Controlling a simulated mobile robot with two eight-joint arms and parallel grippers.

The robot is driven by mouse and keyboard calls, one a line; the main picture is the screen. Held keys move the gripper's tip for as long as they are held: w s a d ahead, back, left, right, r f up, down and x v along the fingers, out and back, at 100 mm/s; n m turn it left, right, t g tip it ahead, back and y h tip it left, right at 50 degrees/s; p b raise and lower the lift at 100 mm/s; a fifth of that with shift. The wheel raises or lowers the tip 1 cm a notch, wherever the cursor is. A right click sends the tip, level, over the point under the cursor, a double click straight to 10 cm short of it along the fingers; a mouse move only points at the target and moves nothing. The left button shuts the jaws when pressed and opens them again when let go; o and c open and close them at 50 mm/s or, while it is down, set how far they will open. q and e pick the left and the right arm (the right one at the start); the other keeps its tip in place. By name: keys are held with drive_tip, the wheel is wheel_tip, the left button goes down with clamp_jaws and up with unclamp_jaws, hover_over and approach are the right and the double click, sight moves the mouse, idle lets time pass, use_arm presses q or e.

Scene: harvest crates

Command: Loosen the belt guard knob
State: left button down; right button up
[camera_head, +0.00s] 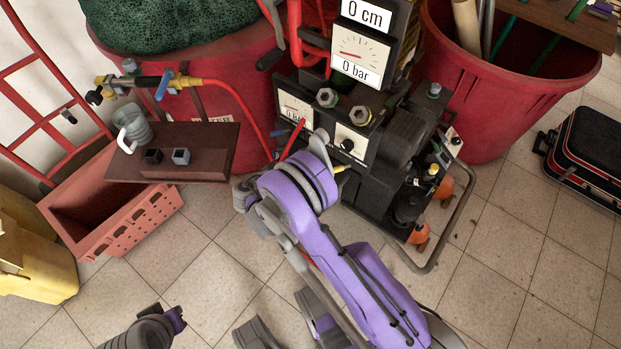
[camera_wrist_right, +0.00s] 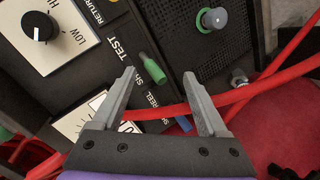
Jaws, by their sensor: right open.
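In the right wrist view, a round grey knob with a green collar (camera_wrist_right: 212,18) sits on a black perforated panel (camera_wrist_right: 190,45), likely the belt guard. My right gripper (camera_wrist_right: 160,76) is open and empty, its fingertips below and left of that knob and apart from it. A green plug-like piece (camera_wrist_right: 152,68) shows between the fingertips, near a TEST label. In the head view my purple right arm reaches up to the black machine (camera_head: 375,185), and its fingers are hard to make out. My left gripper is not clearly in view.
Red hose (camera_wrist_right: 235,97) crosses just beyond my right fingers. A metal fitting (camera_wrist_right: 238,78) and a black dial (camera_wrist_right: 38,27) are nearby. In the head view, red tubs (camera_head: 235,95) flank the machine, and a brown shelf (camera_head: 190,140) stands left.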

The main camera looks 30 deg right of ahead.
wheel_tip(320, 180, down, 16)
drive_tip(key=s+a+f+m+t+h+b, duration=0.1)
drive_tip(key=s+a+t+h+b, duration=0.1)
drive_tip(key=h+b, duration=0.25)
drive_tip(key=shift+y, duration=0.25)
drive_tip(key=x, duration=0.3)
drive_tip(key=b+x, duration=0.1)
drive_tip(key=x, duration=0.3)
drive_tip(key=b+x, duration=0.1)
drive_tip(key=x, duration=0.2)
drive_tip(key=shift+d+r, duration=0.2)
drive_tip(key=shift+r, duration=0.15)
use_arm(q)
drive_tip(key=s+x, duration=0.1)
drive_tip(key=x, duration=0.6)
drive_tip(key=shift+s+f, duration=0.2)
drive_tip(key=shift+f, duration=0.45)
use_arm(e)
clamp_jaws()
